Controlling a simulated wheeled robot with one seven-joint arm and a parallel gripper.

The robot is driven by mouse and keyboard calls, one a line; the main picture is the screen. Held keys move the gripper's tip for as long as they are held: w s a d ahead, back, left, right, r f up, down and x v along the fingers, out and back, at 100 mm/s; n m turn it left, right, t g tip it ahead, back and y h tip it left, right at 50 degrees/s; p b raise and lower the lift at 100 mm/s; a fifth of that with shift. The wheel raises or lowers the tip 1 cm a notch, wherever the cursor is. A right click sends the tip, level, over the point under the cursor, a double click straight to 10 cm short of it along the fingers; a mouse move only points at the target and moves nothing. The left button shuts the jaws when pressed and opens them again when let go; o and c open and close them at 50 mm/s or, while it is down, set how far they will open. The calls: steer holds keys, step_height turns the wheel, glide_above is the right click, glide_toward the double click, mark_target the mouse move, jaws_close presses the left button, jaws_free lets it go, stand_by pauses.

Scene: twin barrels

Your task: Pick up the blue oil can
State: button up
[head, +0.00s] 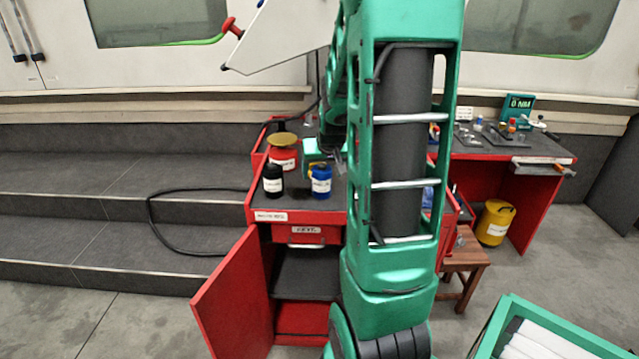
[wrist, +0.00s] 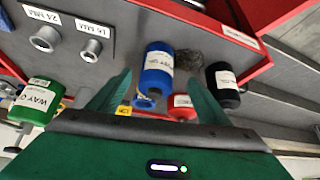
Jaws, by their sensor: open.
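The blue oil can (head: 321,184) stands upright with a white label on the dark top of a red cabinet. In the wrist view the blue can (wrist: 157,68) appears between the two green fingers of my gripper (wrist: 158,80). The fingers are spread apart, one to each side of the can in the picture, with no clear contact. How far the tips are from the can is hard to tell. In the head view my arm hides most of the gripper and part of the cabinet top.
A black can (head: 272,182) stands just left of the blue can, and a red can (head: 283,157) behind it. A green can (wrist: 36,102) shows at left in the wrist view. The red cabinet door (head: 233,295) hangs open. A yellow can (head: 494,222) stands by the right bench.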

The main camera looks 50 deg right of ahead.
mark_target(322, 183)
steer(key=shift+x, duration=4.4)
steer(key=shift+s+d, duration=0.15)
steer(key=shift+d, duration=0.05)
steer(key=c, duration=1.4)
